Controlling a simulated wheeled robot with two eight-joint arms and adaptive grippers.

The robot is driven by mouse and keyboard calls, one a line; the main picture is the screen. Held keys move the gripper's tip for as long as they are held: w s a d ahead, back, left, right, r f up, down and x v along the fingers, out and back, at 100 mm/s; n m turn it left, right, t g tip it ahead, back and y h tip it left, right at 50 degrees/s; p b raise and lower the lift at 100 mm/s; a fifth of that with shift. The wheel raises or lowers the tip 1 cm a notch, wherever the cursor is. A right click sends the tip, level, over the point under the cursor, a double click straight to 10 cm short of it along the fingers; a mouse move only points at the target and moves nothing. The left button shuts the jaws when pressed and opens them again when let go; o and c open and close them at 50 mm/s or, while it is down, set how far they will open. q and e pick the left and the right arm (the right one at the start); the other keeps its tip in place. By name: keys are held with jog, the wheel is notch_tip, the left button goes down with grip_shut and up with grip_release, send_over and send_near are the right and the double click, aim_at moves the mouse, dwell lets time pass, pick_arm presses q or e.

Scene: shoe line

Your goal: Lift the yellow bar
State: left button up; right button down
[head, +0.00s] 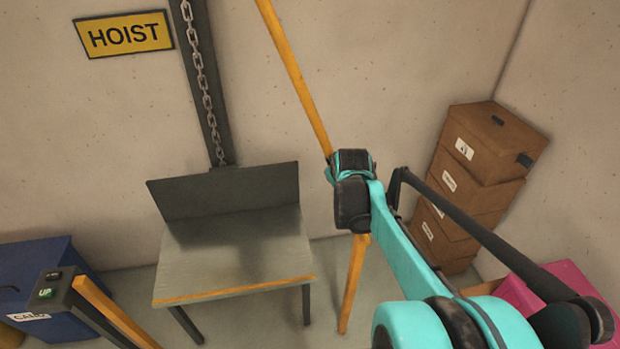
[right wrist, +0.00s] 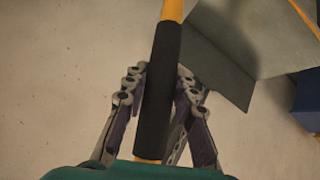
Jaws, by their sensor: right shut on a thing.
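The yellow bar (head: 297,72) slants from the top edge of the head view down to my right gripper (head: 350,168). A yellow length (head: 354,285) shows below the gripper at a different slant; how the two meet is hidden behind my gripper and arm. In the right wrist view the yellow bar (right wrist: 173,10) carries a black sleeve (right wrist: 158,95), which runs between the fingers of my right gripper (right wrist: 160,82). The right gripper is shut on the bar at this sleeve. My left gripper is in neither view.
A metal platform (head: 232,258) with a yellow front edge and an upright back plate stands under a chain (head: 203,85) and a HOIST sign (head: 124,35). Stacked brown boxes (head: 470,185) and a pink bin (head: 575,280) are right. A blue bin (head: 35,255) and button box (head: 50,287) are left.

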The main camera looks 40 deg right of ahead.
jog(key=s+d+r+m+t+y, duration=0.1)
jog(key=s+d+r+t+y, duration=0.1)
jog(key=s+d, duration=0.5)
jog(key=shift+d+m+y, duration=0.4)
jog(key=shift+d+y, duration=0.1)
jog(key=shift+d, duration=1.75)
jog(key=shift+s, duration=0.15)
jog(key=c, duration=1.4)
grip_release()
jog(key=shift+o, duration=1)
jog(key=shift+d, duration=0.15)
jog(key=v, duration=1.2)
